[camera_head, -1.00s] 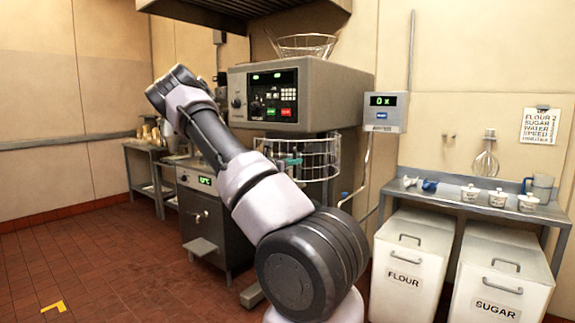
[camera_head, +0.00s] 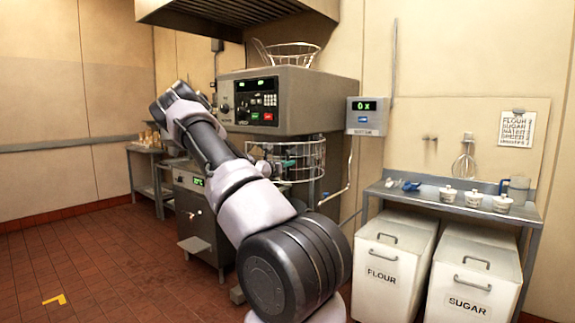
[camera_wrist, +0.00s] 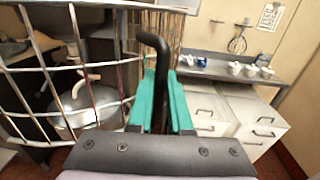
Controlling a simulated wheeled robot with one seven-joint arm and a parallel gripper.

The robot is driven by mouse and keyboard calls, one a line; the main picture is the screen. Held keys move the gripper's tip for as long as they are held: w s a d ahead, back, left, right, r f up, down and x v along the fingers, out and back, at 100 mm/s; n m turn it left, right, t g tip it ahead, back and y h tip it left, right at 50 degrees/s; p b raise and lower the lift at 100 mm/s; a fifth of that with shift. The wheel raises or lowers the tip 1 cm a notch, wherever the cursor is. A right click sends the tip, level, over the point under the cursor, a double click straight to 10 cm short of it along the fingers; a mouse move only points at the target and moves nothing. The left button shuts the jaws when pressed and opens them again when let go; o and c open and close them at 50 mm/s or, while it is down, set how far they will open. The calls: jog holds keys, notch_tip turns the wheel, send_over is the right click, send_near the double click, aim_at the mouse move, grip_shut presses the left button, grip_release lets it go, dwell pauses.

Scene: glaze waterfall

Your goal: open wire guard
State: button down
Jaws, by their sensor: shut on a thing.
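The wire guard (camera_head: 300,160) is a round cage of metal wires at the front of the large grey mixer (camera_head: 295,100). In the wrist view its bars (camera_wrist: 65,75) curve across the left side, close to my gripper. My gripper (camera_wrist: 163,85) has teal fingers closed on a black bent handle (camera_wrist: 153,42), which stands up between them beside the guard's edge. A metal bowl (camera_wrist: 88,110) shows behind the bars. In the head view my arm hides part of the guard, and the fingers are too small there to show their hold clearly.
The flour bin (camera_head: 388,285) and sugar bin (camera_head: 468,290) stand at the right, below a metal shelf (camera_head: 425,197) with several small tubs. A scale display (camera_head: 366,116) hangs beside the mixer. Red tile floor (camera_head: 110,250) is open at the left.

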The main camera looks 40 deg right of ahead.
jog(key=shift+r, duration=0.2)
jog(key=c, duration=0.8)
grip_release()
jog(key=shift+d, duration=0.1)
jog(key=shift+c, duration=0.2)
jog(key=shift+f, duration=0.1)
jog(key=shift+a+f, duration=0.1)
jog(key=shift+a, duration=0.3)
jog(key=v, duration=1)
jog(key=shift+s, duration=0.1)
